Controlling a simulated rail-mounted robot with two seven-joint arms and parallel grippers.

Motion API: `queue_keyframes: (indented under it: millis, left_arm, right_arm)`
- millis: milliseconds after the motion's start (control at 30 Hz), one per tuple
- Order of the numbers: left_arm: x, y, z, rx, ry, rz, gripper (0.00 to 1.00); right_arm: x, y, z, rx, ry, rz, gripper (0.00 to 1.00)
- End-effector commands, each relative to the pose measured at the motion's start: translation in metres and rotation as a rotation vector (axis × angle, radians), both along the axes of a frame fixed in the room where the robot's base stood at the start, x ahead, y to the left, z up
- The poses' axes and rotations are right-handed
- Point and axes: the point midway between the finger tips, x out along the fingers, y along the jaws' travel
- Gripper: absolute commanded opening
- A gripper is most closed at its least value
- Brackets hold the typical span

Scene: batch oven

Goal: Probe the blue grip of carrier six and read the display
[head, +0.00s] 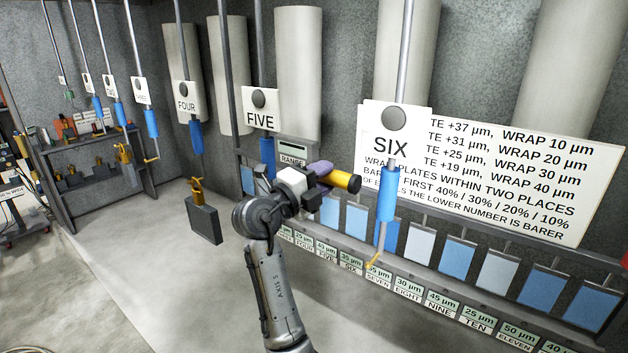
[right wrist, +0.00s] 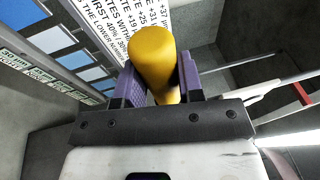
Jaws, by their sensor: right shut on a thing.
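Carrier six hangs at right of centre in the head view, with a white SIX sign (head: 390,146), a blue grip (head: 387,193) and a yellow hook (head: 373,262) with nothing on it. My right gripper (head: 326,176) is shut on a yellow cylinder (head: 342,181) with a dark end, likely the probe; it also shows between the purple fingers in the right wrist view (right wrist: 153,60). The dark end points right towards the blue grip, with a visible gap. A display unit marked RANGE (head: 293,153) is behind my gripper; its reading is not legible. My left gripper is not in view.
Carrier five's blue grip (head: 267,157) is left of my gripper. Carrier four (head: 196,135) carries a dark plate (head: 203,220). A rack of blue sample plates (head: 457,258) with thickness labels runs below a white notice board (head: 530,170).

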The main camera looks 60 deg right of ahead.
Motion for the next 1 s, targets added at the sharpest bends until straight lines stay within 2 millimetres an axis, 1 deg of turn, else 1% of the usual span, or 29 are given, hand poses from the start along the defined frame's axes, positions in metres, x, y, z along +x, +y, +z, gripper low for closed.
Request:
queue_keyframes:
  millis: [33,200,500,733,1000]
  left_arm:
    - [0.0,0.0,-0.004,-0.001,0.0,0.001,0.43]
    - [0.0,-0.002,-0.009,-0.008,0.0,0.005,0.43]
    - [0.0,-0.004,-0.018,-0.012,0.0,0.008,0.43]
    - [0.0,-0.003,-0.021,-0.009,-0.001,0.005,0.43]
    - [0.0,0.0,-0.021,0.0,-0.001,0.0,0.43]
  right_arm:
    - [-0.004,0.0,-0.002,-0.001,-0.001,-0.001,0.0]
    - [-0.016,0.001,-0.002,-0.002,0.0,0.0,0.0]
    - [-0.031,0.002,-0.001,-0.001,-0.001,0.0,0.0]
    - [-0.036,0.002,0.0,-0.001,0.0,0.0,0.0]
    - [-0.037,0.002,0.0,-0.002,0.0,0.0,0.0]
